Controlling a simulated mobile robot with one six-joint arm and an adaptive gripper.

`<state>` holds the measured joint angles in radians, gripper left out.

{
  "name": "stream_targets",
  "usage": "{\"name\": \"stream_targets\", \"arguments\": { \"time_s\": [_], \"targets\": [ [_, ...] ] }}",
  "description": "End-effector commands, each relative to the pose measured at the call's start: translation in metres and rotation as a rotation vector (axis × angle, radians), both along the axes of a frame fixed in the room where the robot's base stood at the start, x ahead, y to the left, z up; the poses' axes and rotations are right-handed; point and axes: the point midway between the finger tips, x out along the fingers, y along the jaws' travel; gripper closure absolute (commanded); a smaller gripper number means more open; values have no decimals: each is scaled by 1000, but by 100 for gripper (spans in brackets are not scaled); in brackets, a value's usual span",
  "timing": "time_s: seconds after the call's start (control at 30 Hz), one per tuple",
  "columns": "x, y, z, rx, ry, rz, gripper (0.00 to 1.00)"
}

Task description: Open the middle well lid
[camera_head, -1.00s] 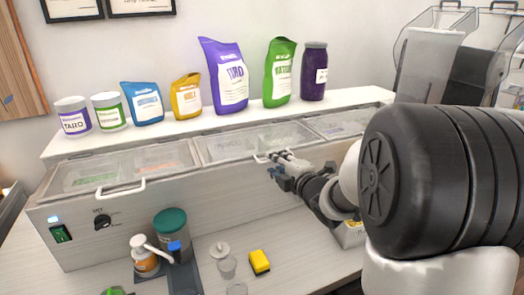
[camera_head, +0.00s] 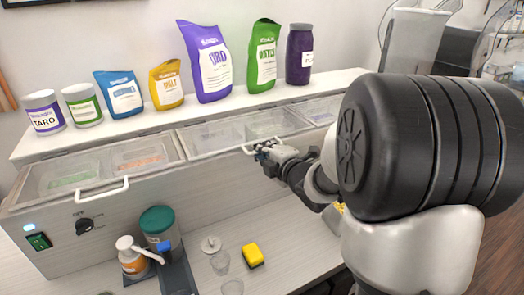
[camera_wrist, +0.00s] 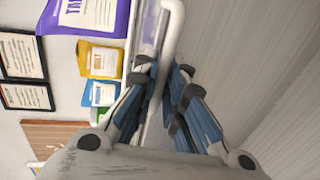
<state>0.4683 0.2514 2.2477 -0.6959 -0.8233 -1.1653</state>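The middle well lid (camera_head: 194,144) is a clear two-pane lid in a light frame on the counter unit, and it lies shut. Its white bar handle (camera_head: 247,151) sticks out at the front edge. My gripper (camera_head: 261,151) is at this handle, its fingers partly hiding it. In the wrist view, my gripper (camera_wrist: 165,70) has its blue-grey fingers apart, one on each side of the white handle bar (camera_wrist: 172,32). A gap shows between the fingers; whether either touches the bar is hard to tell.
The left lid (camera_head: 95,190) is shut, with its own handle (camera_head: 100,195). Bags and jars stand on the shelf (camera_head: 225,108) behind the lids. A pump bottle (camera_head: 132,262), a green-lidded container (camera_head: 158,220) and a yellow sponge (camera_head: 252,255) stand on the lower counter.

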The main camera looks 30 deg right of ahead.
Motion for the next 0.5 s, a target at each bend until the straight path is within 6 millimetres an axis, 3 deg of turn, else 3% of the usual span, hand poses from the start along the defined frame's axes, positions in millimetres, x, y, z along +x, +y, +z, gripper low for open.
{"name": "stream_targets", "arguments": {
  "time_s": [0.1, 0.5],
  "targets": [
    [0, 0, 0, 0, 0, 0, 100],
    [0, 0, 0, 0, 0, 0, 100]
  ]
}}
